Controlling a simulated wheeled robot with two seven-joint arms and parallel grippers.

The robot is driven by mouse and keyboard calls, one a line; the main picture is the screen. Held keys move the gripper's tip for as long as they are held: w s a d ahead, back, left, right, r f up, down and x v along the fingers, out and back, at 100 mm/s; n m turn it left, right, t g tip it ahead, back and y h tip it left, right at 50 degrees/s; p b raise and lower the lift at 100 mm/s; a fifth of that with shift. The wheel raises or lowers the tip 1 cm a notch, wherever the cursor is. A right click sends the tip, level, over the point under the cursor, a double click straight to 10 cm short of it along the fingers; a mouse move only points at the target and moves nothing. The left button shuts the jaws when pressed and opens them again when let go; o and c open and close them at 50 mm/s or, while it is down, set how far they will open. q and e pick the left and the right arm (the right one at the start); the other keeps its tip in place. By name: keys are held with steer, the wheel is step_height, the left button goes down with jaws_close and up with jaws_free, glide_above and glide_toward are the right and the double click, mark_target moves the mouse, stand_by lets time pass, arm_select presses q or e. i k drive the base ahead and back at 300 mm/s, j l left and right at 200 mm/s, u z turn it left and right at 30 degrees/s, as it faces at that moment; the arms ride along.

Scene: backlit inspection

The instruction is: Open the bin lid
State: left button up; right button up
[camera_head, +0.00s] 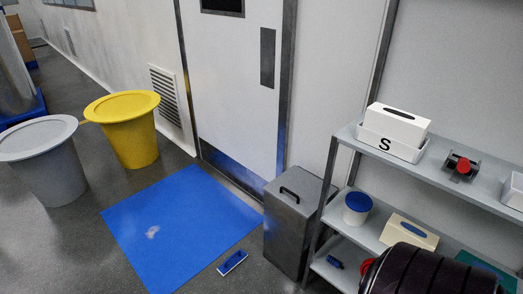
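A dark grey rectangular bin (290,242) stands on the floor between the door and the shelf unit. Its flat lid (307,199) lies shut on top, with a black bar handle (289,194) near the left edge. A yellow round bin (134,145) and a light grey round bin (52,175) stand at the left, each with a wide flat top that looks closed. Neither of my grippers shows in the head view.
A metal shelf unit (449,172) stands close to the right of the rectangular bin, holding boxes and a blue-lidded tub (357,208). A blue mat (185,228) lies on the floor before the closed door (238,70). A small blue-and-white object (232,263) lies beside the mat.

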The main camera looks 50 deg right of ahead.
mark_target(297, 188)
steer(key=i+z, duration=0.4)
steer(key=i, duration=0.2)
steer(key=i+j+z, duration=0.4)
steer(key=i+l, duration=0.1)
steer(key=i, duration=0.05)
